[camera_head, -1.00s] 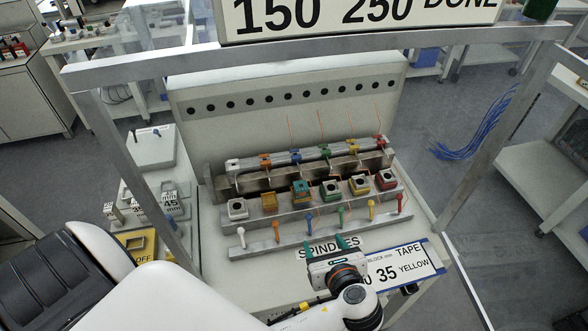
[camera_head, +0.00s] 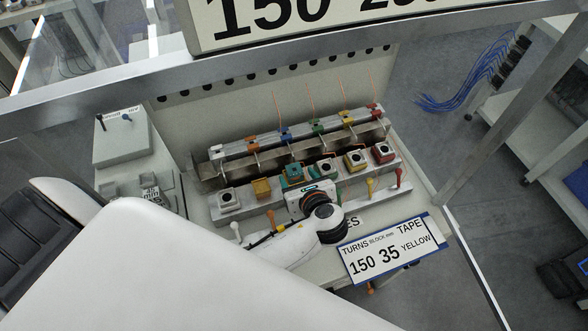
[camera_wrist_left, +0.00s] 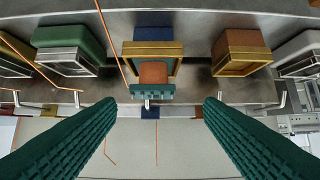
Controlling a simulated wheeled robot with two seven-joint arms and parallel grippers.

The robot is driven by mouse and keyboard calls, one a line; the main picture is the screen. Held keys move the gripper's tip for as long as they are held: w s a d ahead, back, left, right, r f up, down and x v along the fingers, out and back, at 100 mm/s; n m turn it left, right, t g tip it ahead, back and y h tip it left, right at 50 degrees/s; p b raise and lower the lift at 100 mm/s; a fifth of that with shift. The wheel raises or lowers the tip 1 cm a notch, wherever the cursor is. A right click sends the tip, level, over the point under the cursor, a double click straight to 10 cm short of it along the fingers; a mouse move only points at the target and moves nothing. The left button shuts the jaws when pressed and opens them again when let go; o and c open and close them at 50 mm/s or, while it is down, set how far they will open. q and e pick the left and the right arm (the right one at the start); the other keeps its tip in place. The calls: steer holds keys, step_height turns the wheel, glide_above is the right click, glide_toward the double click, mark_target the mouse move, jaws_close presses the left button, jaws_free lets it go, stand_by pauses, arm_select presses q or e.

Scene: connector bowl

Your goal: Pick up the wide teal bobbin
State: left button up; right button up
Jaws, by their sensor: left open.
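The wide teal bobbin (camera_head: 292,174) sits in the row of square blocks, third from the left in the head view. In the left wrist view the teal bobbin (camera_wrist_left: 153,92) shows in the middle, with a copper-brown winding and a gold-framed block behind it. My left gripper (camera_wrist_left: 158,104) is open, its two green ribbed fingers apart on either side of the bobbin's line in that view, with nothing between them. In the head view my left wrist is just in front of the bobbin, and its fingertips are largely hidden. My right gripper is not in view.
An orange block (camera_head: 261,188) and a white one (camera_head: 229,200) stand to the left. A yellow block (camera_head: 356,160) and a red one (camera_head: 383,152) stand to the right. Thin copper wires rise behind.

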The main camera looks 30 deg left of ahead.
mark_target(296, 172)
arm_select(q)
steer(key=shift+d+f+p+x, duration=0.15)
steer(key=shift+p+x, duration=0.15)
steer(key=shift+x, duration=1.15)
steer(key=shift+d+f+p+x, duration=0.15)
steer(key=shift+p+x, duration=0.15)
steer(key=shift+x, duration=1.2)
steer(key=shift+r, duration=0.1)
steer(key=c, duration=1.1)
